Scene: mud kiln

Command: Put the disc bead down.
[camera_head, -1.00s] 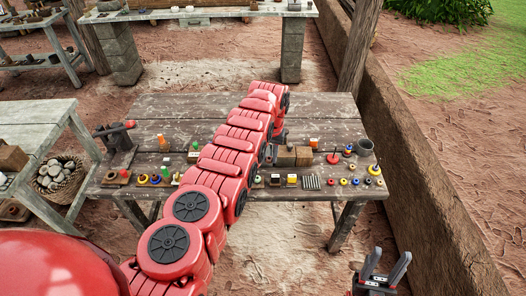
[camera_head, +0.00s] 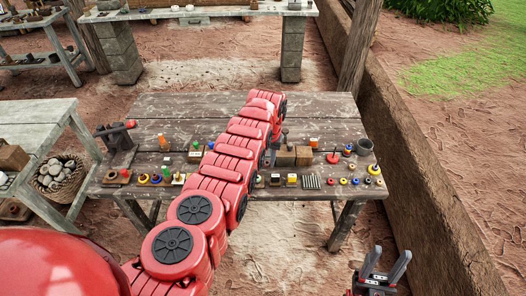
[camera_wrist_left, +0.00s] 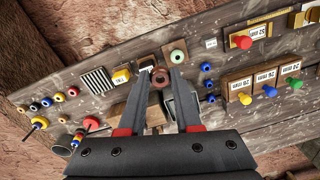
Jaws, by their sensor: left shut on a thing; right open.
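My left gripper (camera_wrist_left: 160,78) has its two dark fingers closed around a reddish-brown disc bead (camera_wrist_left: 161,84) with a hole in its middle. The bead sits between the fingertips in the left wrist view, over the wooden table (camera_wrist_left: 115,70). I cannot tell whether it touches the table. In the head view my red left arm hides most of that gripper and the bead. My right gripper (camera_head: 384,268) is open and empty at the lower right of the head view, in front of the table (camera_head: 310,215) and apart from it.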

